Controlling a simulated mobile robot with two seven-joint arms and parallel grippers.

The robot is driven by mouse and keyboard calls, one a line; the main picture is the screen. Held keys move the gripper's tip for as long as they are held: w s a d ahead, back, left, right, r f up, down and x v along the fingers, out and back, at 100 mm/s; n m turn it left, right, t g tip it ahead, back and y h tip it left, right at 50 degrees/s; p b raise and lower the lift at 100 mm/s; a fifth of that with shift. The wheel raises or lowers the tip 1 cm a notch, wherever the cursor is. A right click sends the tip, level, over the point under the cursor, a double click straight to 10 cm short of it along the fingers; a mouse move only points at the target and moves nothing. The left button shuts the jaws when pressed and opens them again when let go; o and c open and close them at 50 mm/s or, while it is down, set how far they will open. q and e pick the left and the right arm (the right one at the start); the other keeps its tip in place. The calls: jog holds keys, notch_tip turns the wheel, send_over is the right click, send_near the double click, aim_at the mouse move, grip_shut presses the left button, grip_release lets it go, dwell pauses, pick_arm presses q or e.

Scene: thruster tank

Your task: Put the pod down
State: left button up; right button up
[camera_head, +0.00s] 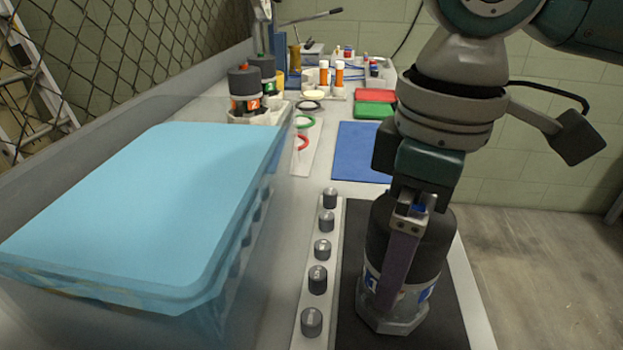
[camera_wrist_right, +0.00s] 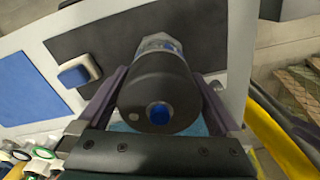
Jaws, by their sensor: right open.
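The pod (camera_head: 417,240) is a dark cylinder with a white, blue and red label and a clear faceted foot. It stands upright on the black mat (camera_head: 345,300) at the right of the bench. In the right wrist view its dark top with a blue centre shows (camera_wrist_right: 135,95). My right gripper (camera_head: 400,268) is pointed down around the pod, with one finger in front of it; the far finger is hidden in the head view. In the wrist view the open fingers (camera_wrist_right: 160,85) lie on either side of the pod. My left gripper is not in view.
A clear water tank (camera_head: 140,200) fills the left. A strip with several grey knobs (camera_head: 322,249) runs beside the mat. Behind are a blue mat (camera_head: 362,150), red and green pads (camera_head: 375,102), and two dark pods (camera_head: 245,88) in a white holder.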

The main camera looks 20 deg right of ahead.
notch_tip(320, 180, up, 12)
jog(key=p, duration=0.2)
jog(key=shift+d+f+p, duration=0.15)
jog(key=shift+f+p, duration=0.05)
jog(key=shift+p, duration=0.15)
jog(key=shift+s+r, duration=0.1)
jog(key=shift+r, duration=0.25)
